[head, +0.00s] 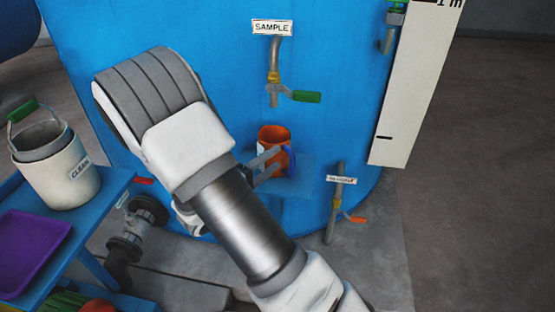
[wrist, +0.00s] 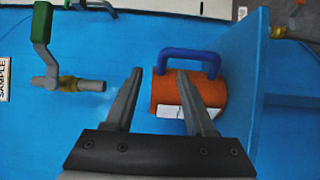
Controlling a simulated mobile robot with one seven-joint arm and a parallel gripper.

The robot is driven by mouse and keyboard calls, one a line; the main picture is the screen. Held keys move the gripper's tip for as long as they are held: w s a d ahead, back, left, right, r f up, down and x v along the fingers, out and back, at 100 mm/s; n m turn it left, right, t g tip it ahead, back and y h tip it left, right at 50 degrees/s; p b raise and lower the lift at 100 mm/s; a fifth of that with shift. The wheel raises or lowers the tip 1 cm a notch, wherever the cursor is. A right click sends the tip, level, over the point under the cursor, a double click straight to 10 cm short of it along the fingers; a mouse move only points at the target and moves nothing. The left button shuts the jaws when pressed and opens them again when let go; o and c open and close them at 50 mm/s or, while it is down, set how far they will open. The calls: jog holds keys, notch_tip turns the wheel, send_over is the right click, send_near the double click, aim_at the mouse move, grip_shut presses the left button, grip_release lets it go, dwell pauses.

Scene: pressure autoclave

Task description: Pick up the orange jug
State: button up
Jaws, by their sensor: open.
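The orange jug (head: 274,133) stands upright on a small blue shelf (head: 297,186) at the front of the blue tank. It has a blue handle and a white label, and its upper part shows in the head view. In the wrist view the jug (wrist: 212,95) lies sideways in the picture, with its blue handle (wrist: 192,53) along the top. My gripper (wrist: 160,72) is open. Its right finger overlaps the jug's body and its left finger is just past the rim. In the head view my gripper (head: 280,158) reaches the jug's front; I cannot tell whether it touches.
The sample tap (head: 274,75) with a green lever hangs above the jug. Another tap (head: 336,205) with an orange lever is at lower right. A blue table (head: 98,205) at left holds a white bucket (head: 60,175) and a purple tray (head: 30,250). Floor is clear at right.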

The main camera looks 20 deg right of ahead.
jog(key=b+x, duration=0.2)
jog(key=x, duration=0.7)
jog(key=shift+w+d+f, duration=0.2)
jog(key=shift+w, duration=0.1)
grip_shut()
dwell(1.1)
